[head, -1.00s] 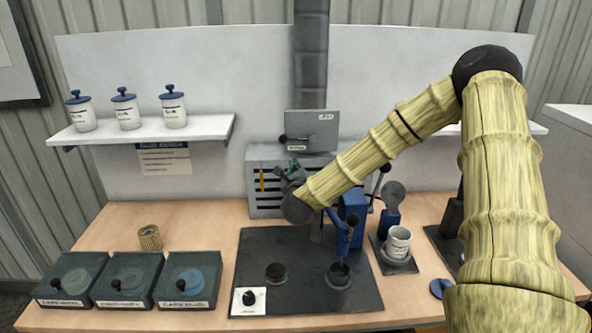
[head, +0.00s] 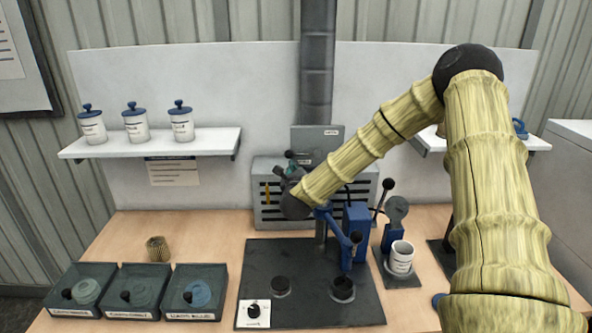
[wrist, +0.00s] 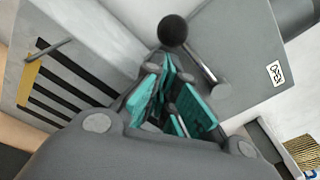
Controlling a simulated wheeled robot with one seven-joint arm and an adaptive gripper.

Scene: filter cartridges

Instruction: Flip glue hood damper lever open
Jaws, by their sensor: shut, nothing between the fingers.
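The damper lever (wrist: 205,68) is a grey rod with a black ball knob (wrist: 173,30), set across the grey damper box (wrist: 245,45) in the wrist view. In the head view the box (head: 328,138) sits on the slotted hood housing (head: 264,218) at the foot of the duct (head: 318,70). The lever knob (head: 289,154) points left there. My gripper (head: 293,168) is just below the knob. In the wrist view my gripper (wrist: 172,78), with teal pads, is shut and empty. Its tips lie close to the rod and knob; I cannot tell whether they touch.
A shelf (head: 150,149) holds three white jars.

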